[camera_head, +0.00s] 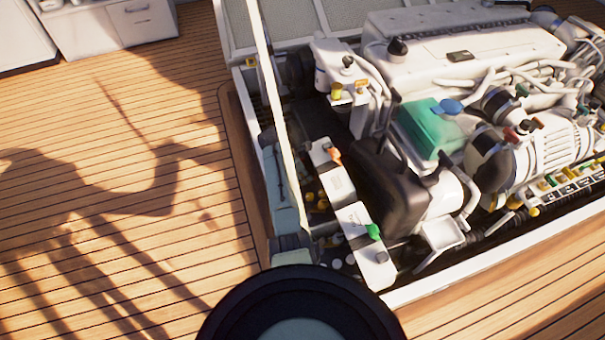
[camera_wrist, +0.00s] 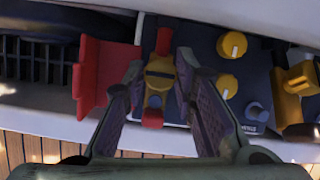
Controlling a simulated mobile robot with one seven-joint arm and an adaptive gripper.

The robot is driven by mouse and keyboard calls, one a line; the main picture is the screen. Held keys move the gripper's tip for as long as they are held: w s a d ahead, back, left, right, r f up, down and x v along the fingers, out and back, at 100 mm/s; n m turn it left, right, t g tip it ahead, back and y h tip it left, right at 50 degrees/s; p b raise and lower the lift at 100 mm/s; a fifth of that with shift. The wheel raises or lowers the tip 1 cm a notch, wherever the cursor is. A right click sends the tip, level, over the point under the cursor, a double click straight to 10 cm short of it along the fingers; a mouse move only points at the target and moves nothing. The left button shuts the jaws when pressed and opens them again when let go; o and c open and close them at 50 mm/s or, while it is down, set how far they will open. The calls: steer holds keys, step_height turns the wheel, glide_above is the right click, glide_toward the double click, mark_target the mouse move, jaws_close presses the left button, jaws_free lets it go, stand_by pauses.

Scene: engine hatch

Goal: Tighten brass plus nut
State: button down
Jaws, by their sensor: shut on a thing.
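In the wrist view, a brass nut (camera_wrist: 158,84) with a dark slot across it and red ends above and below sits between the two fingers of my gripper (camera_wrist: 160,70). The fingers are closed in on its left and right sides, so my gripper is shut on it. The fingers hide parts of its sides. A red block (camera_wrist: 95,72) stands just left of the left finger. In the head view my gripper is not seen, and I cannot tell which fitting there is this nut.
Yellow knobs (camera_wrist: 231,44) on a dark panel lie close right of my gripper, with a yellow fitting (camera_wrist: 295,78) farther right. A black vent grille (camera_wrist: 35,62) is at the left. In the head view, the white engine (camera_head: 465,50) fills the open hatch; the wooden deck (camera_head: 110,190) is clear.

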steer(key=c, duration=1.3)
jaws_free()
steer(key=v, duration=1.2)
